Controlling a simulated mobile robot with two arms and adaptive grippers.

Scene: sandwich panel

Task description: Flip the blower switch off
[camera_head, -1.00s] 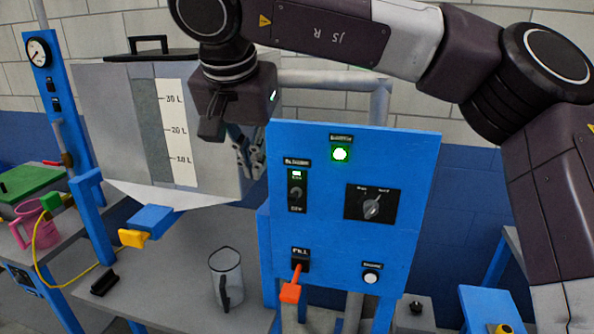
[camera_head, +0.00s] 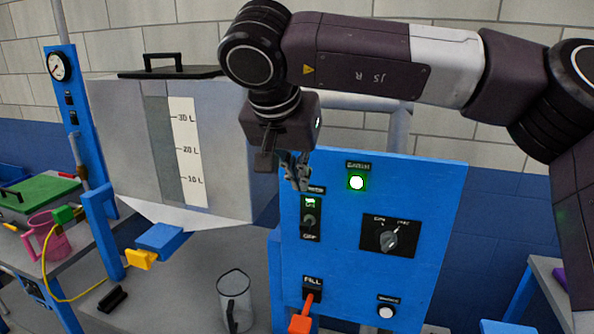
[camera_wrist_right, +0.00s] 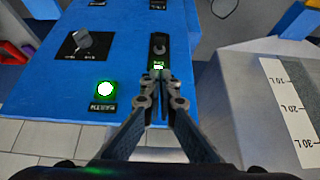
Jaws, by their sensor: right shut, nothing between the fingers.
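The blower switch (camera_head: 310,220) is a small toggle on a black plate on the blue panel (camera_head: 345,270). A green light glows at its ON end, and OFF is at the lower end. It also shows in the right wrist view (camera_wrist_right: 159,48). My right gripper (camera_head: 303,184) is shut and empty. Its fingertips are just above the top of the switch plate, by the label. In the right wrist view the fingertips (camera_wrist_right: 162,75) lie just short of the green ON light. I cannot tell whether they touch the panel. My left gripper is not in view.
The panel also bears a round green lamp (camera_head: 356,183), a rotary knob (camera_head: 389,240), an orange-handled fill lever (camera_head: 301,322) and a white button (camera_head: 386,311). A marked grey tank (camera_head: 225,150) and a clear jug (camera_head: 234,298) stand to the left.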

